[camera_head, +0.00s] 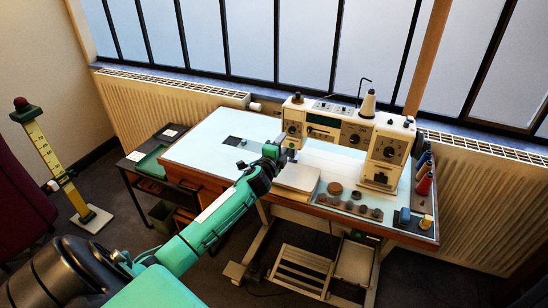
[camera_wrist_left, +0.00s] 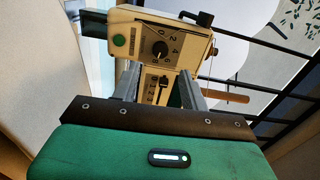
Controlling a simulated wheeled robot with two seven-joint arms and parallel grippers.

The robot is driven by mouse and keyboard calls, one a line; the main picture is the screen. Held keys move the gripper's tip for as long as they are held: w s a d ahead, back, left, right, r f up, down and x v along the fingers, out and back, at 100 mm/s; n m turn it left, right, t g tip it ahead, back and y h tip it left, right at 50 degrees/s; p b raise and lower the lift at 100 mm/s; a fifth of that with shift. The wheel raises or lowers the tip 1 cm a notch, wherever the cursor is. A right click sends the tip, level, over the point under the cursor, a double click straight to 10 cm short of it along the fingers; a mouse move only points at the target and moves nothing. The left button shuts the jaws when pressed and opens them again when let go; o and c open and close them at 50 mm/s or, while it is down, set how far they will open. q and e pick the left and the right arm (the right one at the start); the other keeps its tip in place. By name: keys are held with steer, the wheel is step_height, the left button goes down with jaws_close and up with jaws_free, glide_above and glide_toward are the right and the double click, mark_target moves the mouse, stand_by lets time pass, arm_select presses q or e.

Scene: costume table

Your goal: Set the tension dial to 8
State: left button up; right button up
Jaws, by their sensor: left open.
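A cream sewing machine (camera_head: 330,125) stands on the pale blue table. Its front carries several dark dials in the head view. In the left wrist view the machine's panel (camera_wrist_left: 140,38) shows a black round dial (camera_wrist_left: 160,49) with numbers around it; its exact setting is too small to read. I cannot tell for sure which dial in the head view it is. My left gripper (camera_head: 287,153) is in front of the machine's left end. In the left wrist view its fingers (camera_wrist_left: 160,88) are open and empty, below and apart from the dial. My right gripper is out of view.
Below the dial, a slotted scale (camera_wrist_left: 160,84) shows between the fingers. Thread spools (camera_head: 424,180) stand at the table's right end. A strip of round parts (camera_head: 350,206) lies along the front. The table's left part (camera_head: 205,142) is mostly clear.

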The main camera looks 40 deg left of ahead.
arm_select(q)
steer(key=v, duration=0.6)
steer(key=shift+s, duration=0.3)
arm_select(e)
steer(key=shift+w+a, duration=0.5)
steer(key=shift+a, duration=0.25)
arm_select(q)
steer(key=shift+d, duration=0.15)
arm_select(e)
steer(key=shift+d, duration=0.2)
